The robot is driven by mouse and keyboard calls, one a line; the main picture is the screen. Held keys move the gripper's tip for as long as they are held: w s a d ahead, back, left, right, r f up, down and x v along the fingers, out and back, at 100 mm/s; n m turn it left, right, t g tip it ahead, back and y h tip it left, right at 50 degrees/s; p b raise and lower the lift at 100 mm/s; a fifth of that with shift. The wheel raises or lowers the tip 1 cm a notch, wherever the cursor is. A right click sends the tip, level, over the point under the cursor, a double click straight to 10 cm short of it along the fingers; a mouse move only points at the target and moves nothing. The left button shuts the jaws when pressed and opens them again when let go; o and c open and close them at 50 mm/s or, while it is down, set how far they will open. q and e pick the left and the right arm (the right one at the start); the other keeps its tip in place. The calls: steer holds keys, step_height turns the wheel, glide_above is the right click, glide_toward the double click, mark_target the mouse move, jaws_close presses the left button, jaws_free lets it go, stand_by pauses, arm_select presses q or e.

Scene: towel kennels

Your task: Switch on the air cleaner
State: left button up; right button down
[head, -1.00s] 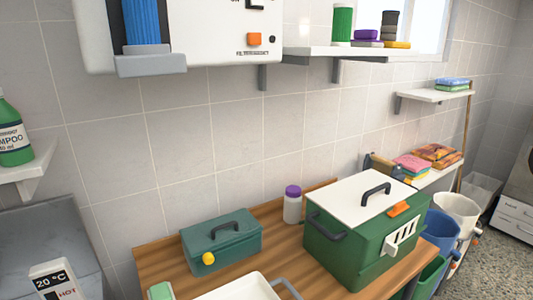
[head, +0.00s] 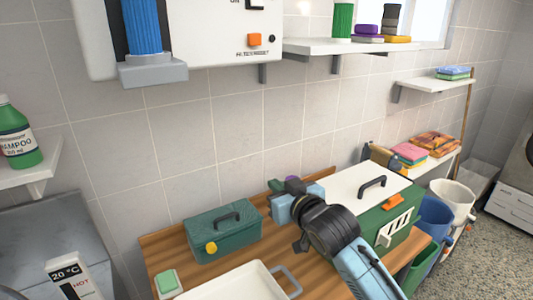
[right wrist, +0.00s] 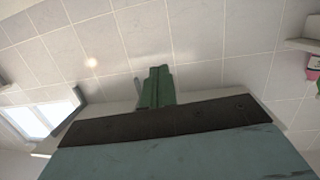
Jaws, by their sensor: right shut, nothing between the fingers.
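The air cleaner (head: 207,50) is a white box on the tiled wall at the top of the head view, cut off by the frame. It has a blue filter cylinder (head: 141,26), an orange button (head: 254,40), a small dark knob beside it and part of a black switch (head: 262,3) near cut-off "ON" lettering. My right gripper (head: 276,185) is shut and empty, below the air cleaner and above the wooden table's back part. Its closed fingers (right wrist: 157,87) show before the wall in the right wrist view. My left gripper is out of view.
A green toolbox (head: 224,230) and white tray (head: 235,284) stand on the wooden table (head: 165,246). A green crate with a white lid (head: 345,184) is right, partly behind my arm. A grey ledge (head: 153,72) juts below the filter; a shelf (head: 350,47) is to its right.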

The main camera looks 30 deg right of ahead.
steer(key=s+d+r+t, duration=0.1)
steer(key=r+t, duration=0.3)
steer(key=r, duration=1.1)
steer(key=s+d+r+t+y, duration=0.1)
steer(key=s+r+t, duration=0.2)
steer(key=r, duration=1.3)
steer(key=shift+r+n+t+y+p, duration=0.15)
steer(key=shift+n+t+y+p, duration=0.25)
steer(key=shift+t, duration=0.7)
steer(key=p+x, duration=0.2)
steer(key=x, duration=0.2)
steer(key=w+f+p+x, duration=0.1)
steer(key=p+x, duration=0.1)
steer(key=x, duration=0.2)
steer(key=f+p+x, duration=0.1)
steer(key=x, duration=0.3)
steer(key=shift+w+p, duration=0.4)
steer(key=shift+w, duration=0.3)
